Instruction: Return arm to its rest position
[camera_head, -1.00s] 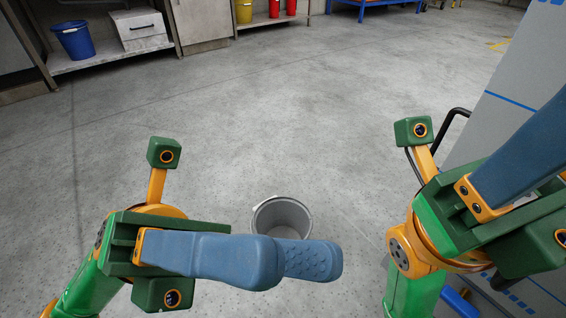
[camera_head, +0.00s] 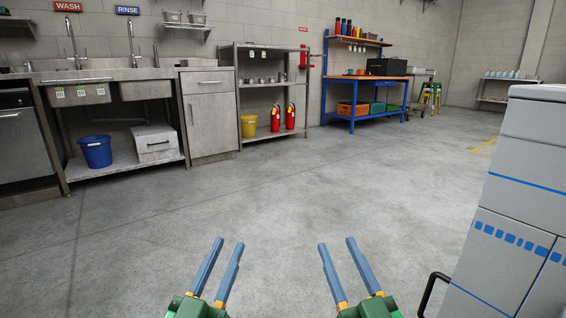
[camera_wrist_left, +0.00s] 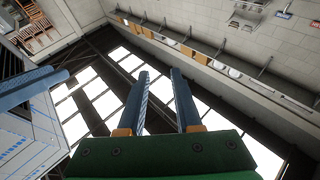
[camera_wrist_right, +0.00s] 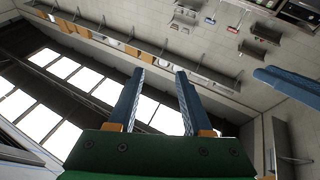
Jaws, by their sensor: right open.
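My left gripper (camera_head: 228,243) is at the bottom of the head view, left of centre, with two blue fingers apart and nothing between them. Its empty gap also shows in the left wrist view (camera_wrist_left: 160,73). My right gripper (camera_head: 335,243) stands level beside it, right of centre, also open and empty; its gap shows in the right wrist view (camera_wrist_right: 160,72). Both grippers point up, and the wrist views face the upper walls and roof windows. The two grippers are apart from each other. The arms below the wrists are out of view.
A grey cabinet (camera_head: 520,200) with a black handle (camera_head: 430,290) stands close on the right. Open concrete floor (camera_head: 290,195) lies ahead. Sinks, a steel shelf (camera_head: 268,92), a blue bucket (camera_head: 96,152) and a blue workbench (camera_head: 365,100) stand far back.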

